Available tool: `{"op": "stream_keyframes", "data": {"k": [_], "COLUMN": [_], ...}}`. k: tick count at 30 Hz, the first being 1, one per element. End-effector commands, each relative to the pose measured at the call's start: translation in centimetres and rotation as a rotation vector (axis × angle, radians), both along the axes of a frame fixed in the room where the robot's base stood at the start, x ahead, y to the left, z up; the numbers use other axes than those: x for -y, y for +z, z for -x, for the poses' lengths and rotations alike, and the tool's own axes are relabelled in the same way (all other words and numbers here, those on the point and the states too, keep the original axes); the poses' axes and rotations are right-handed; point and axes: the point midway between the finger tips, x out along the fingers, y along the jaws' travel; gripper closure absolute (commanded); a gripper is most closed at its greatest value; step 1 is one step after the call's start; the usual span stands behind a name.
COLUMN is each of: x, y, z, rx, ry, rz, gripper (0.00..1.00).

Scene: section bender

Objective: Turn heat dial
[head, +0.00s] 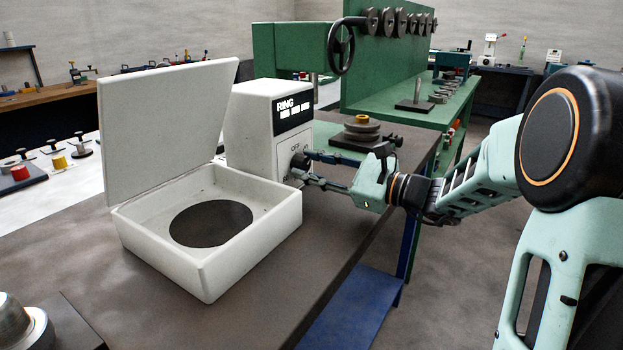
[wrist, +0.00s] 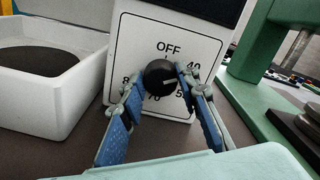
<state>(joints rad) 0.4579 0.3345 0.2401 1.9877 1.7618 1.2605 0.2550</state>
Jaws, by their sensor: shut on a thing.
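The heat dial is a round dark knob (wrist: 160,78) on a white panel marked OFF, 40 and other numbers in the wrist view. The panel is the front of a white box labelled RING (head: 268,125) in the head view. My gripper (wrist: 163,85) is shut on the knob, with one blue-padded finger at each side. In the head view my gripper (head: 303,169) reaches the box front from the right and hides most of the knob. Some numbers are partly hidden by the fingers.
A white open-topped tray (head: 270,236) with a raised lid (head: 165,120) and a round dark opening stands left of the box on the brown table (head: 90,240). A green bench (head: 460,110) with a handwheel stands behind. The table's right edge runs below my arm.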

Motion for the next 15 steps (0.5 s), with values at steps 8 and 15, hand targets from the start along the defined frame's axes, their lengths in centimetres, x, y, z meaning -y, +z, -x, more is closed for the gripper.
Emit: {"op": "stream_keyframes", "data": {"k": [8,15], "x": [0.00,-0.03], "y": [-0.77,-0.66], "z": [0.07,0.12], "rx": [0.220,0.406], "ry": [-0.001,0.000], "rz": [0.146,0.270], "gripper": [0.95,0.95]}}
